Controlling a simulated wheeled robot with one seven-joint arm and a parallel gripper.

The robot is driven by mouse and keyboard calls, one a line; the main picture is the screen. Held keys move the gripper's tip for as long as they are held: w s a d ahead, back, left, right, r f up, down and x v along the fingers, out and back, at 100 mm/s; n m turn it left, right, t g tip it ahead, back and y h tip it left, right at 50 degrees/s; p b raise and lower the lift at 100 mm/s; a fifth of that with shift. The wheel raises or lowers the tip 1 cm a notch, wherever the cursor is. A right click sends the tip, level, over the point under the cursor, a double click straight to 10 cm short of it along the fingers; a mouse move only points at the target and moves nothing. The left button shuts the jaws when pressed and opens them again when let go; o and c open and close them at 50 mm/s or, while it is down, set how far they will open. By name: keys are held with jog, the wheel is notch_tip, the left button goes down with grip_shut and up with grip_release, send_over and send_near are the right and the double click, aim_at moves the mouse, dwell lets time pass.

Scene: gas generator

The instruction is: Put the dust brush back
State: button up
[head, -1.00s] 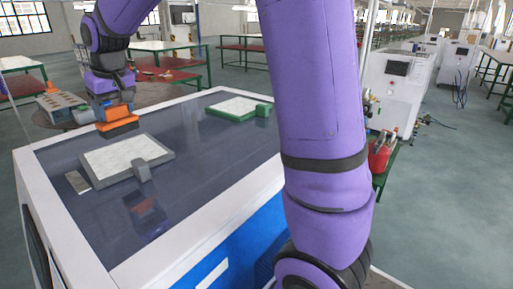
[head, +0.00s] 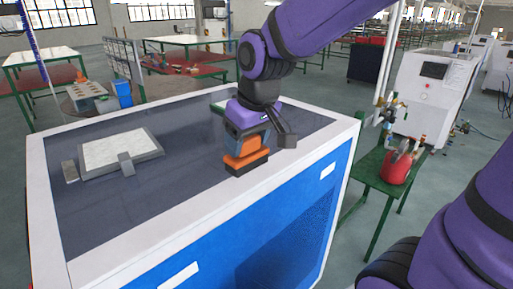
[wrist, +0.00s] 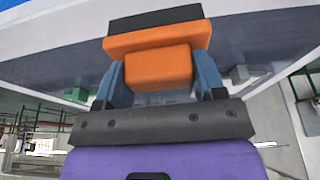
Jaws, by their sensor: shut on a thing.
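The dust brush (head: 246,161) has an orange body and a dark bristle side. My gripper (head: 246,137) is shut on it and holds it upright over the front right part of the dark cabinet top. The dark side faces down near the surface; I cannot tell whether it touches. In the wrist view the brush (wrist: 150,66) sits between the two blue fingers of my gripper (wrist: 160,80), its dark edge at the far side.
A grey framed white plate (head: 115,150) with a grey block lies on the left of the cabinet top (head: 180,165). A green-edged plate is mostly hidden behind my arm. Right of the cabinet, a green table (head: 382,178) holds a red container (head: 397,167) and fittings.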

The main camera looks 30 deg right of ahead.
jog(key=shift+w+d+f, duration=0.1)
jog(key=shift+w+d, duration=0.1)
jog(key=shift+w, duration=0.05)
jog(key=shift+w+d+f, duration=0.5)
jog(key=shift+w+f, duration=0.3)
jog(key=shift+w, duration=1.65)
jog(key=shift+w+d+f, duration=0.55)
jog(key=shift+w+f, duration=0.3)
jog(key=shift+w, duration=1.65)
jog(key=shift+w+d+f, duration=0.5)
jog(key=shift+w+f, duration=0.3)
jog(key=shift+w, duration=1.65)
jog(key=shift+f, duration=0.15)
jog(key=o, duration=1)
jog(key=shift+c, duration=0.2)
